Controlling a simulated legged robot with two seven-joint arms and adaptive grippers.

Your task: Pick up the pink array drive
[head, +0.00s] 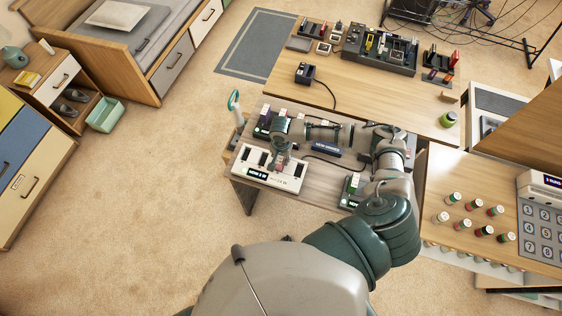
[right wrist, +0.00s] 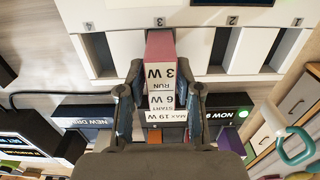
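The pink array drive (right wrist: 160,45), with a white label, stands at the third slot of the white array unit (right wrist: 120,20). It also shows small in the head view (head: 278,161), at the white unit (head: 272,184) on the side desk. My right gripper (right wrist: 163,85) has one finger on each side of the drive; a gap shows at the left finger, so it looks open around it. In the head view my right gripper (head: 281,146) is right above the unit. How deep the drive sits in the slot is hidden. My left gripper is not in view.
A dark block labelled as new drive (right wrist: 88,112) and another dark block (right wrist: 228,108) lie close beside my fingers. A teal-handled tool (right wrist: 292,148) stands at one end of the unit. The carpet (head: 130,220) in front of the desk is clear.

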